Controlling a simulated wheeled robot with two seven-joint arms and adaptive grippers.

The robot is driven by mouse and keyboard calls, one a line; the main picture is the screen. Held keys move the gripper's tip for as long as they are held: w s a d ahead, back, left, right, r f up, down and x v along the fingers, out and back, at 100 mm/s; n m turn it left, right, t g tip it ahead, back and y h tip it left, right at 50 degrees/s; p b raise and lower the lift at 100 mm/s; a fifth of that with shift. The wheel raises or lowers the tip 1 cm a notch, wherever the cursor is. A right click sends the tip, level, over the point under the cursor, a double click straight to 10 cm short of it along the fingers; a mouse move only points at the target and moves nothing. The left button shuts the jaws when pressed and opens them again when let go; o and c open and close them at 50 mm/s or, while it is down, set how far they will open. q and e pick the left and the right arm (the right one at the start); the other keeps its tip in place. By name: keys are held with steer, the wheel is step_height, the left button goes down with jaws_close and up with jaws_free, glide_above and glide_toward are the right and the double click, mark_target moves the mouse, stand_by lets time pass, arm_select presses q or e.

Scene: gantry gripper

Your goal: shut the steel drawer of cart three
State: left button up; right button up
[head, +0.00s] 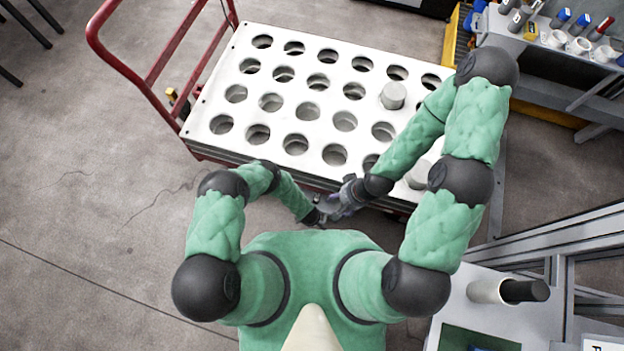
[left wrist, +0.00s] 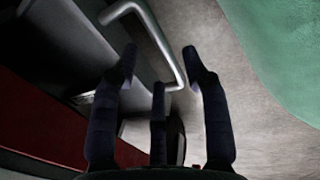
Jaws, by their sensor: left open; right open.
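A white-topped cart (head: 225,85) with rows of round holes stands in front of me. In the left wrist view a bent steel bar handle (left wrist: 160,45) runs from a dark grey panel (left wrist: 75,45), which looks like the drawer's face. My left gripper (left wrist: 160,57) is open, with the handle between its fingertips; I cannot tell if they touch. In the head view the left gripper (head: 318,214) is at the cart's near edge. My right gripper (head: 338,206) is open right beside it, partly overlapping it. The drawer is hidden in the head view, and how far out it stands is unclear.
The cart has a red push handle (head: 150,95) at its left. Grey cylinders (head: 393,95) stand on its top, one partly behind my right arm. A workbench (head: 505,35) with small tools is at upper right, a table (head: 510,320) at lower right.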

arm_select(q)
steer(key=shift+w+f+b, duration=0.15)
steer(key=shift+f+b, duration=0.15)
steer(key=shift+f, duration=0.4)
steer(key=shift+w+f+b, duration=0.1)
steer(key=shift+f+b, duration=0.15)
steer(key=shift+f, duration=0.45)
jaws_close()
